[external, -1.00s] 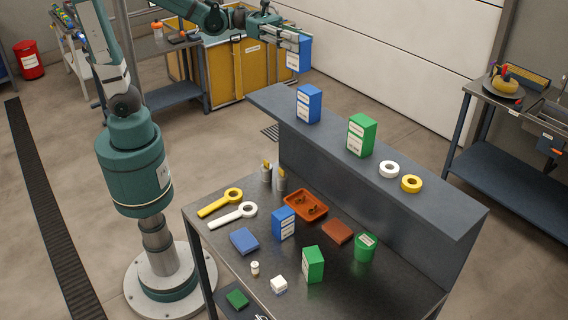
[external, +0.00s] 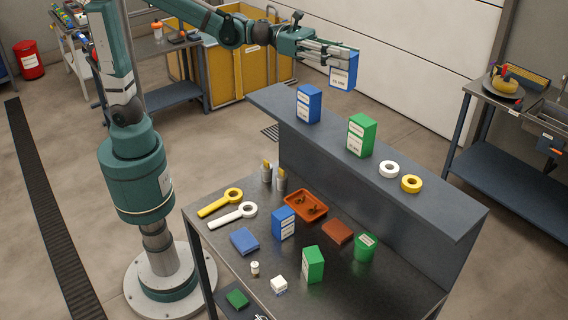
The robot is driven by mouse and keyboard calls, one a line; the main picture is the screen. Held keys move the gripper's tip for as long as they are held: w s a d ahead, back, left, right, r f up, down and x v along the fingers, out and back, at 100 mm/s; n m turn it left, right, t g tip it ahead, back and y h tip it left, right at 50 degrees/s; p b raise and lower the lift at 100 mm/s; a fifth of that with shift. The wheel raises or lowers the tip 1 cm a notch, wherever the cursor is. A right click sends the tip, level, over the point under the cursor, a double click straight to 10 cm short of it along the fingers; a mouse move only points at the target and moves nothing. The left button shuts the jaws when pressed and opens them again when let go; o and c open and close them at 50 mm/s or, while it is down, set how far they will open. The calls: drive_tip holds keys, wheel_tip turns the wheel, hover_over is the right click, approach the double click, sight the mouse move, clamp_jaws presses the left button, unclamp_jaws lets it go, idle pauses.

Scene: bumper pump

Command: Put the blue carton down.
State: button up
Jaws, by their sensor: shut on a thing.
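My gripper (external: 328,54) is shut on a blue carton (external: 343,76) with a white label. It holds the carton upright in the air, above and behind the raised grey shelf (external: 440,205) in the picture. A second blue carton (external: 308,104) stands on the shelf's left end. A third blue carton (external: 283,224) stands on the lower table top (external: 215,265). The far side of the held carton is hidden.
On the shelf stand a green carton (external: 361,136), a white ring (external: 389,169) and a yellow ring (external: 411,184).

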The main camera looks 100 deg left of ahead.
drive_tip(key=w+d+n+t+y+b, duration=0.1)
drive_tip(key=w+d+n+y+b, duration=0.15)
drive_tip(key=d, duration=0.95)
drive_tip(key=w+d+n+t+y+b, duration=0.1)
drive_tip(key=w+d+y+b, duration=0.2)
drive_tip(key=d, duration=0.9)
drive_tip(key=s+d+n+y+b, duration=0.1)
drive_tip(key=s+d+y+b, duration=0.3)
drive_tip(key=d, duration=0.6)
drive_tip(key=s+d+n+h+b, duration=0.1)
drive_tip(key=s+d+n+b, duration=0.1)
drive_tip(key=s+d, duration=0.6)
wheel_tip(320, 180, down, 43)
drive_tip(key=w+d, duration=0.1)
drive_tip(key=shift+w+f, duration=0.15)
drive_tip(key=shift+w, duration=0.1)
drive_tip(key=shift+m+y, duration=0.25)
wheel_tip(320, 180, down, 6)
drive_tip(key=shift+b, duration=0.45)
drive_tip(key=shift+f, duration=0.15)
